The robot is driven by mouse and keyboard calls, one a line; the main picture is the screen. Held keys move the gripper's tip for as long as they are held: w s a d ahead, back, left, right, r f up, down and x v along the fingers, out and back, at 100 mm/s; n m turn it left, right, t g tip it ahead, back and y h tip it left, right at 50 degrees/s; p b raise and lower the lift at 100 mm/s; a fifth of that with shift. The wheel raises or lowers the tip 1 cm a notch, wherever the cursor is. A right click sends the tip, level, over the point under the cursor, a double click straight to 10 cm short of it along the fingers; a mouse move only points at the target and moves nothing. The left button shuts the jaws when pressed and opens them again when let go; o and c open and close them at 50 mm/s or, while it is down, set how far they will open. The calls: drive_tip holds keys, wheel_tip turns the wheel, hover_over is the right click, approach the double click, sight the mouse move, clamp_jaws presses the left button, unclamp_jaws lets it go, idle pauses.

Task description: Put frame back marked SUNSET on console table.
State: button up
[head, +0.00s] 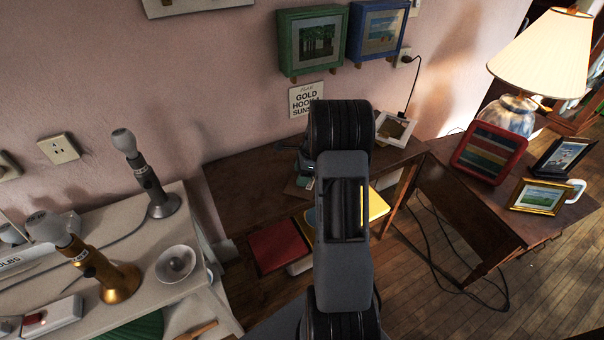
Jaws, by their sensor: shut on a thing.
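My arm fills the middle of the head view and hides much of the brown table behind it. Only a sliver of my gripper (306,166) shows, dark, left of the arm's upper joint. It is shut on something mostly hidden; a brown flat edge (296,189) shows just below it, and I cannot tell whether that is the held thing. No frame back with a readable SUNSET mark is in view. A brown wooden table (240,180) stands against the wall and another (455,210) at the right; I cannot tell which is the console table.
A wall sign (306,98) reads GOLD HOOK and a cut-off SUN. Green (313,40) and blue (377,30) frames hang above. A white frame (395,129) is on the middle table. A lamp (540,60), red frame (489,152) and gold frame (546,196) crowd the right table.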

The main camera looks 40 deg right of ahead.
drive_tip(key=shift+f, duration=0.15)
drive_tip(key=o, duration=0.9)
drive_tip(key=shift+o, duration=0.2)
drive_tip(key=p+v, duration=0.1)
drive_tip(key=v, duration=1.1)
drive_tip(key=s+a+r+n+h, duration=0.1)
drive_tip(key=s+a+r+n, duration=0.2)
drive_tip(key=a+n, duration=0.4)
drive_tip(key=s+a+r+n+h, duration=0.1)
drive_tip(key=s+a+r+n, duration=0.3)
drive_tip(key=a, duration=0.6)
drive_tip(key=s+a+f+n+t+h, duration=0.1)
drive_tip(key=s+a+f+n, duration=0.1)
drive_tip(key=s+a+n, duration=0.6)
drive_tip(key=s+n, duration=0.1)
drive_tip(key=n, duration=0.3)
drive_tip(key=shift+s+a+n, duration=0.15)
drive_tip(key=shift+a+n, duration=0.25)
